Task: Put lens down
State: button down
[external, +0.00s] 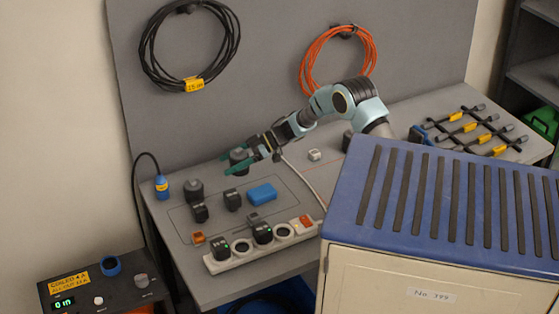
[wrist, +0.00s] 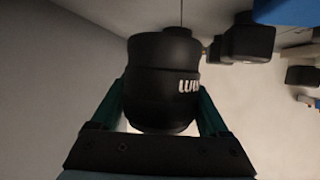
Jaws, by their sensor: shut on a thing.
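My gripper (external: 241,166) is shut on a black lens (external: 239,156) with green fingers on either side of it. In the wrist view the lens (wrist: 162,80) fills the middle between the two fingers, with white lettering on its right side. In the external view the lens is above the left part of the grey table (external: 290,180). The gap under it is hard to judge.
Black blocks (external: 232,200) and a blue block (external: 262,194) sit inside an outlined area below my gripper. A white power strip (external: 262,244) lies along the front edge. A blue-topped cabinet (external: 440,200) stands at the right. A cable rack (external: 470,130) is at the back right.

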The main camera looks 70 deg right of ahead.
jog(key=shift+f+p, duration=0.6)
jog(key=shift+f, duration=1.95)
jog(key=shift+f, duration=0.1)
grip_release()
jog(key=shift+f, duration=0.1)
